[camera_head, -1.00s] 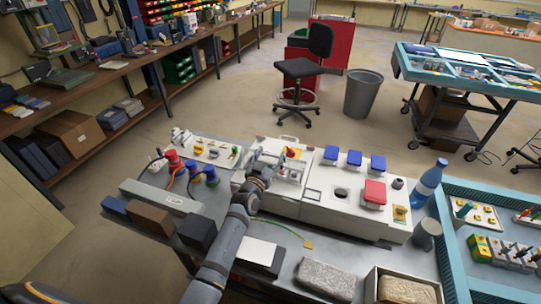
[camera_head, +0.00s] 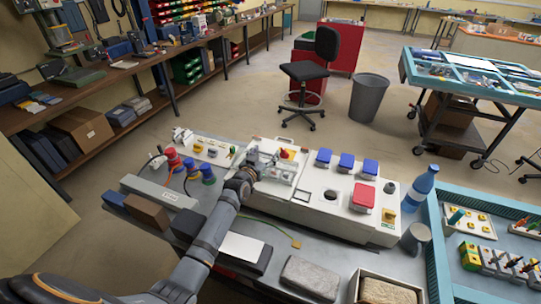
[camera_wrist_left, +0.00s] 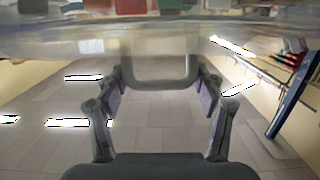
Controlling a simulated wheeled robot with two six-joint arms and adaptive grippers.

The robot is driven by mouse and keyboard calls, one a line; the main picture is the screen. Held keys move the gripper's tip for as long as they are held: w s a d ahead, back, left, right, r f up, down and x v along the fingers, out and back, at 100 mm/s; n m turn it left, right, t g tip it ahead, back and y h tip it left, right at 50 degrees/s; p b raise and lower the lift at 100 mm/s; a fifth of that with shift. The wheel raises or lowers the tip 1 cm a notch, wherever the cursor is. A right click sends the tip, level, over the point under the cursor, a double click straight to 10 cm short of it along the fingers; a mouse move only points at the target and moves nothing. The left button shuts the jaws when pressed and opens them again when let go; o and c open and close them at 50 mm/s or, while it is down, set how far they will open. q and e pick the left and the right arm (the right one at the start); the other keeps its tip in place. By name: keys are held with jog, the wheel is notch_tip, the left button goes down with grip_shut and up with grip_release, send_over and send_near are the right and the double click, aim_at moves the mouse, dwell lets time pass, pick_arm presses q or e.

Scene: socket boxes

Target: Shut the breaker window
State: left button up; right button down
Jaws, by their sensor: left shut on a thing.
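The white breaker box (camera_head: 328,208) stands on the bench in the head view, with a red-and-yellow switch (camera_head: 287,153) at its left end. The clear breaker window (camera_head: 273,169) is at that end beside my gripper; its exact angle is hard to tell. In the left wrist view the clear window (camera_wrist_left: 150,42) spans the top, and its U-shaped tab (camera_wrist_left: 160,83) lies between my fingers. My left gripper (camera_head: 251,174) is shut on this tab; both fingers also show in the wrist view (camera_wrist_left: 160,78). My right gripper is out of view.
Blue covers (camera_head: 346,163) and a red cover (camera_head: 362,195) sit on the box's right part. Red and blue plugs (camera_head: 190,168) stand left of my gripper. A blue bottle (camera_head: 421,187) and a teal-edged tray (camera_head: 436,233) are at the right.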

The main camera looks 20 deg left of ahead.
pick_arm(q)
jog(key=shift+w+f, duration=0.15)
jog(key=shift+w, duration=0.3)
jog(key=shift+w+f+g+p, duration=0.3)
jog(key=shift+w+g+p, duration=0.15)
jog(key=shift+w+g, duration=0.2)
jog(key=shift+w+f, duration=0.1)
jog(key=shift+f, duration=0.15)
jog(key=shift+w+d+f, duration=0.1)
jog(key=shift+w+f, duration=0.2)
jog(key=shift+f, duration=0.1)
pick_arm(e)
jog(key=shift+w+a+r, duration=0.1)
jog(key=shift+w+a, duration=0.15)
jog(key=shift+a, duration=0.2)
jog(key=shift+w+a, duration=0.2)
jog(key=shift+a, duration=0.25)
